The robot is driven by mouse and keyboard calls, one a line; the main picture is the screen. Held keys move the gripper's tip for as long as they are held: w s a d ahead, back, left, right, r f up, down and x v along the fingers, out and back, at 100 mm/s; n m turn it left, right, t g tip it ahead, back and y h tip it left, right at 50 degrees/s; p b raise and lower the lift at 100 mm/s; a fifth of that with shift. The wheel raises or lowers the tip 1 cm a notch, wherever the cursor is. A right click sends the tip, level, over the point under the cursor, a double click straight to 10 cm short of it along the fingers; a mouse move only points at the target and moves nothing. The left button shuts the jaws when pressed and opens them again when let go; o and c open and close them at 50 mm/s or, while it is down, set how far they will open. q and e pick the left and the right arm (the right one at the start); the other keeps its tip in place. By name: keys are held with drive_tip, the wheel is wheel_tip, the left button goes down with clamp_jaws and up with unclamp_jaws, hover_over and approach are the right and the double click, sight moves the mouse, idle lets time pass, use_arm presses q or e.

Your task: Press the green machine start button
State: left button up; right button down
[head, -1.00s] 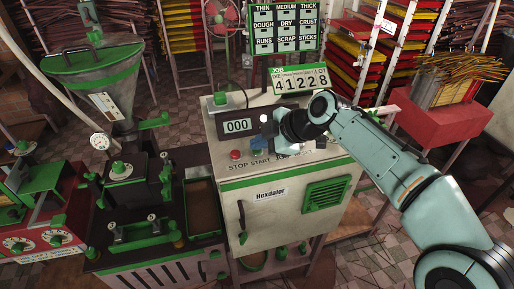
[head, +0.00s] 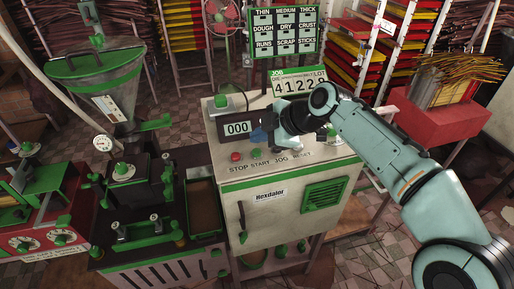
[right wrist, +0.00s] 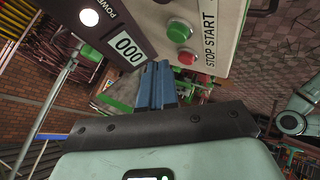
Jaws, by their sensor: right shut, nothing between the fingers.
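The machine's sloped front panel (head: 300,165) has a row of buttons above the words STOP, START, JOG and RESET. The green start button (right wrist: 179,31) shows clearly in the right wrist view, beside the word START, with the red stop button (right wrist: 187,58) just below it. In the head view the stop button (head: 236,157) is visible, and the start button is small and close to my fingers. My right gripper (head: 259,138) is over the panel's upper left part; its blue fingers (right wrist: 157,68) are shut and empty, apart from the green button. My left gripper is out of view.
A counter display (head: 237,127) reading 000 sits just left of my right gripper. A job number board (head: 300,84) stands behind the panel. A green-lidded hopper machine (head: 90,65) is at left, and a red stand (head: 440,125) is at right.

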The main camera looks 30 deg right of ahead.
sight(260, 153)
drive_tip(key=shift+r+p, duration=1.15)
drive_tip(key=shift+r, duration=0.75)
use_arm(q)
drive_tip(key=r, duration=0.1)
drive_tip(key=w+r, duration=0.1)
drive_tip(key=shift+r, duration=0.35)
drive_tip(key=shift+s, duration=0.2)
use_arm(e)
drive_tip(key=shift+f, duration=0.15)
